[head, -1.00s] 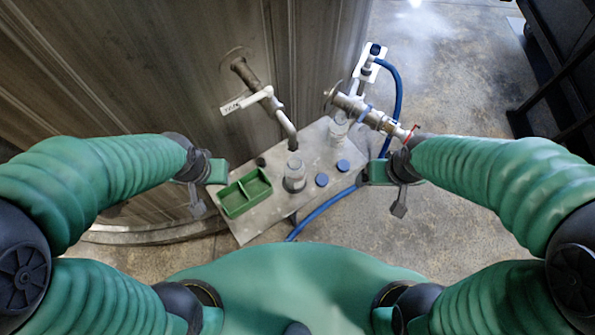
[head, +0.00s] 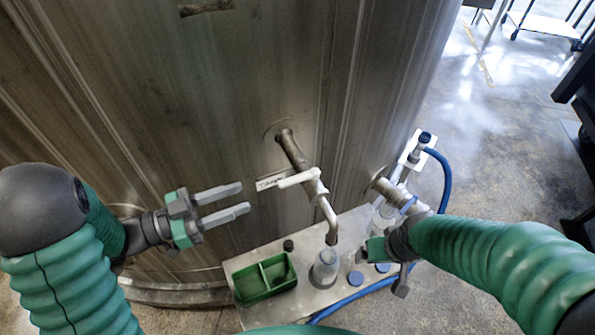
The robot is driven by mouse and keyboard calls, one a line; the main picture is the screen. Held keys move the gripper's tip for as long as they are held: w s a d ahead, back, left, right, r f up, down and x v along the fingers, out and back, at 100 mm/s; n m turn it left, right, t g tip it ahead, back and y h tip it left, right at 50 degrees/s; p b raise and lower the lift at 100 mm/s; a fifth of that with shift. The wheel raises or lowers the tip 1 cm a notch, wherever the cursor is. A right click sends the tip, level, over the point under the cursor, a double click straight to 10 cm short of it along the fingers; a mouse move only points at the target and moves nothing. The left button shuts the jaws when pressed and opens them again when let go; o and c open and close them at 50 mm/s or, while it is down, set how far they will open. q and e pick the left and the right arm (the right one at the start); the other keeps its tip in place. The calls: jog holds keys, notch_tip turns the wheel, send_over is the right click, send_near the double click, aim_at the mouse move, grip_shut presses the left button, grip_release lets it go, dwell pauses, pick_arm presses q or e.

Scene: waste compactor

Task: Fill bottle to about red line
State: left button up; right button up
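A clear bottle (head: 325,268) stands upright on the metal shelf, below the spout of the bent tap pipe (head: 327,216). I cannot make out a red line or any liquid in it. The tap has a white lever handle (head: 297,179) with a tag beside it. My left gripper (head: 240,198) is open and empty, left of the tap handle, its two fingers pointing right. My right gripper (head: 378,250) is by the right valve and a second clear bottle (head: 383,217); its fingers are mostly hidden.
The metal shelf (head: 312,297) also holds a green divided tray (head: 265,278), blue caps (head: 355,278) and a small black cap (head: 288,245). A blue hose (head: 445,182) loops at the right. The tank wall (head: 230,90) stands behind.

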aim_at(312, 172)
pick_arm(q)
jog(key=p+x, duration=0.2)
jog(key=x, duration=1.3)
jog(key=shift+d, duration=0.35)
jog(key=shift+w+d, duration=0.2)
jog(key=shift+d, duration=0.2)
grip_shut()
